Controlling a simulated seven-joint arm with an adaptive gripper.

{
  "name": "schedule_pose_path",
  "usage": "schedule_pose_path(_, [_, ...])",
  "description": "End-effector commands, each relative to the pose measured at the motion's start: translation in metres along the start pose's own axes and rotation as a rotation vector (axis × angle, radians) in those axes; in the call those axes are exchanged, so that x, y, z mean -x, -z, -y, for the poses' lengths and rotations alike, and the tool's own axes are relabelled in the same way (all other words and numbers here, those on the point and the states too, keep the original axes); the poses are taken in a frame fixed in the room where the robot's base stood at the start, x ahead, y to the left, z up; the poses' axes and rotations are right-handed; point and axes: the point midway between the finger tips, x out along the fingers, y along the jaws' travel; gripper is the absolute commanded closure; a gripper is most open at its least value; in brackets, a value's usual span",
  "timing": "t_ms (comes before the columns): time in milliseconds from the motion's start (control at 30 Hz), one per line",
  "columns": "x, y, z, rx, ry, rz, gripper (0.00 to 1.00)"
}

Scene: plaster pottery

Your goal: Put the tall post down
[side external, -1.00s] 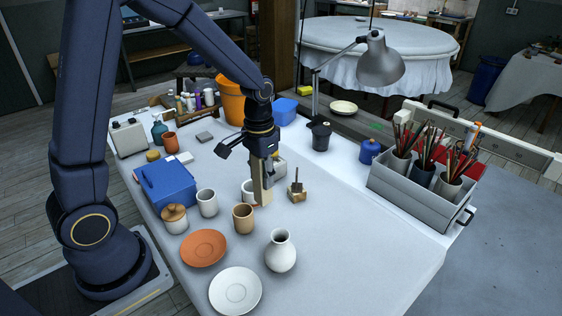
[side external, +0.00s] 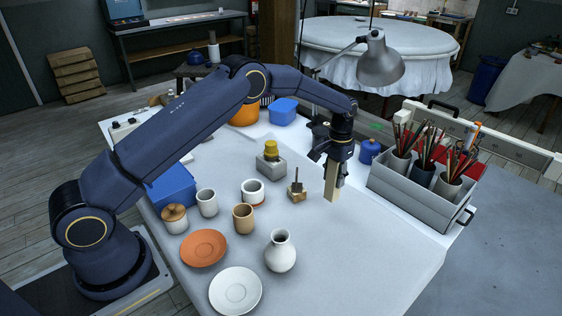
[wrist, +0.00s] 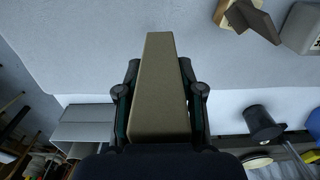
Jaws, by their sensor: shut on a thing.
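The tall post (side external: 333,186) is a beige, square-sided block held upright by my gripper (side external: 336,172) at the right part of the table. In the wrist view the post (wrist: 159,90) fills the middle, and my gripper's fingers (wrist: 160,105) press on its two sides. The lower end of the post sticks out below the fingers. I cannot tell whether that end touches the table.
A wooden block with a dark upright (side external: 297,192) stands just left of the post. A grey box of brushes (side external: 415,185) stands to the right. A white vase (side external: 281,252) stands in front on the left. The tabletop (side external: 345,245) in front of the post is clear.

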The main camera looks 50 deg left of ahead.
Motion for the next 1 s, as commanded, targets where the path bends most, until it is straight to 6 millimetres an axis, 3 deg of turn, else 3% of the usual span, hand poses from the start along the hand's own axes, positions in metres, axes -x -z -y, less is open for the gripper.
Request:
schedule_pose_path(200, [-0.021,0.022,-0.001,-0.001,0.000,-0.006,1.00])
schedule_pose_path(367, [-0.029,0.028,-0.001,-0.001,0.000,-0.006,1.00])
schedule_pose_path(600, [-0.060,0.030,-0.001,-0.001,0.000,-0.006,1.00])
schedule_pose_path(1000, [-0.065,0.030,-0.001,0.000,0.000,-0.007,1.00])
